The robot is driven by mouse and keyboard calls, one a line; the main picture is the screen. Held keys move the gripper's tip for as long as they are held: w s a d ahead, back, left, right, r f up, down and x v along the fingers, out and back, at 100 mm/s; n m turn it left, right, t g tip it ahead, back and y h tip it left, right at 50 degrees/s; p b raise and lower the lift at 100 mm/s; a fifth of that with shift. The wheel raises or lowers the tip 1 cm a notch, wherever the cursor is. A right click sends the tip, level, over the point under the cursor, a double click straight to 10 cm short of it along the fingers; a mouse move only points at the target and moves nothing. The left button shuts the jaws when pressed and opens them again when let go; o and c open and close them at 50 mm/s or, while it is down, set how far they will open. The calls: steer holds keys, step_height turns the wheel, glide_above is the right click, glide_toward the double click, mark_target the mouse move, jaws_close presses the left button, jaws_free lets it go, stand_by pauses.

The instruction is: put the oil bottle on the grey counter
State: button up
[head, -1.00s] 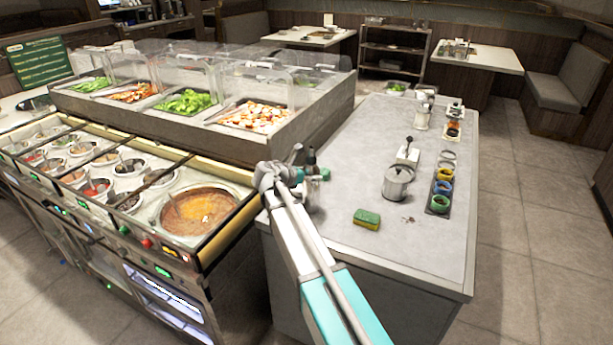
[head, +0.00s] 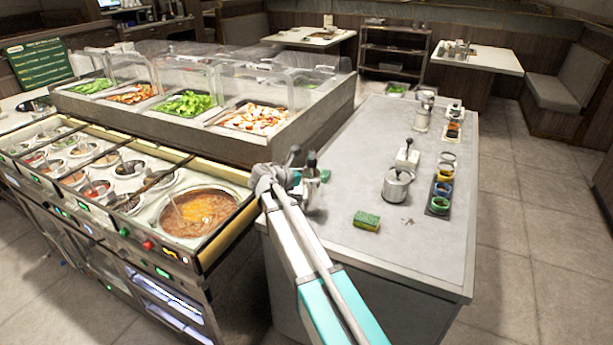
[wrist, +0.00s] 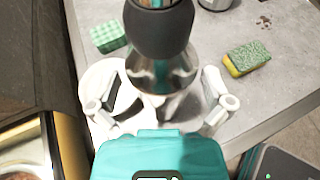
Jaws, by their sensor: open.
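The bottle, which I take to be the oil bottle, has a dark top and a shiny metal body (wrist: 160,78). It stands upright near the left edge of the grey counter (head: 345,135), and its dark upper part (head: 311,163) shows in the head view beside my wrist. My gripper (wrist: 163,108) is open, with one pale finger on each side of the bottle's lower part. Whether the fingers touch it I cannot tell. Its base is hidden behind my teal gripper body in the wrist view.
A green and yellow sponge (head: 367,221), a metal pot (head: 397,186) and a dark tray of coloured rings (head: 440,190) are on the counter. A green checkered block (wrist: 108,36) lies close to the bottle. The sauce wells (head: 125,180) are left. The counter's front is clear.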

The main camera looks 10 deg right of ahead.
steer(key=p+v, duration=0.3)
steer(key=v, duration=0.7)
steer(key=shift+s+a+p, duration=0.2)
steer(key=shift+a+p, duration=0.1)
steer(key=shift+p, duration=0.05)
steer(key=shift+r, duration=0.1)
steer(key=s+d+f+m+g+y, duration=0.5)
steer(key=s+d+f+m, duration=0.4)
steer(key=s+m, duration=0.35)
steer(key=s+d+f+m+g+y, duration=0.1)
steer(key=s+m+y, duration=0.5)
steer(key=s+m, duration=0.6)
steer(key=shift+s+f+g+y, duration=0.3)
steer(key=shift+s+f+g, duration=0.2)
steer(key=shift+f, duration=0.3)
